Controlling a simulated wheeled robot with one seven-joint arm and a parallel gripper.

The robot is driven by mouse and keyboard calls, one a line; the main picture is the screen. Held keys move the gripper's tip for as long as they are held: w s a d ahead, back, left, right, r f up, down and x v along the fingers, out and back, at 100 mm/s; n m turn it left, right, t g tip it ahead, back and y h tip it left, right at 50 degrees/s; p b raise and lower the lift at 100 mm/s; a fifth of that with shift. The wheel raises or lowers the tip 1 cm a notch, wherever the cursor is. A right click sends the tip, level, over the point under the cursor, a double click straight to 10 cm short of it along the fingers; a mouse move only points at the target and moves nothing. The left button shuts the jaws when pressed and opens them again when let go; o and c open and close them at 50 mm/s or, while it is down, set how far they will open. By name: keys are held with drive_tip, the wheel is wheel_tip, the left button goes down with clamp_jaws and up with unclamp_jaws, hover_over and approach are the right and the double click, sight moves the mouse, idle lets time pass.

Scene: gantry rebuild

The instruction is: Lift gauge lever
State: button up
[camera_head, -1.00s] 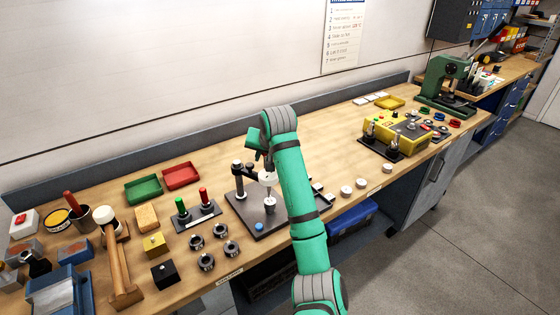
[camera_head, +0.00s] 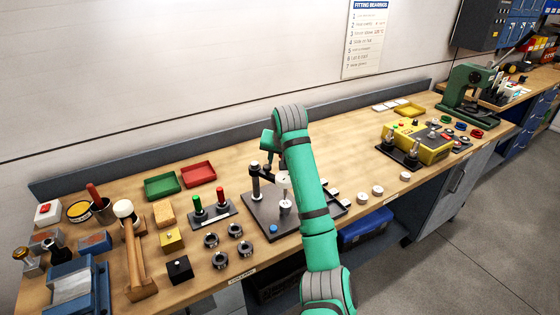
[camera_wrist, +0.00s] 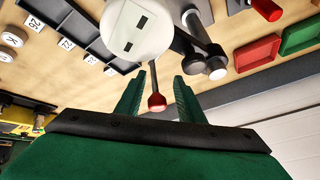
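The gauge (camera_head: 284,181) has a round white dial and hangs on a black post stand on a dark base plate (camera_head: 262,215), partly behind my arm. In the wrist view the gauge (camera_wrist: 135,32) shows large at the top. Its thin lever ends in a red knob (camera_wrist: 157,102). My gripper (camera_wrist: 158,82) has its two green fingers on either side of the lever and knob, with a visible gap at each side. It is open and holds nothing. In the head view my arm hides most of the gripper and the lever.
The black post (camera_head: 256,182) stands close left of the gauge. A holder with green and red pegs (camera_head: 209,211) and several black rings are to its left. Green (camera_head: 162,186) and red (camera_head: 198,174) trays lie behind. A yellow box (camera_head: 430,150) is to the right. The bench's back middle is clear.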

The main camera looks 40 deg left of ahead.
drive_tip(key=shift+w, duration=0.1)
drive_tip(key=v, duration=1)
drive_tip(key=shift+s+d+r, duration=0.2)
drive_tip(key=shift+s+r, duration=0.05)
drive_tip(key=shift+r, duration=0.05)
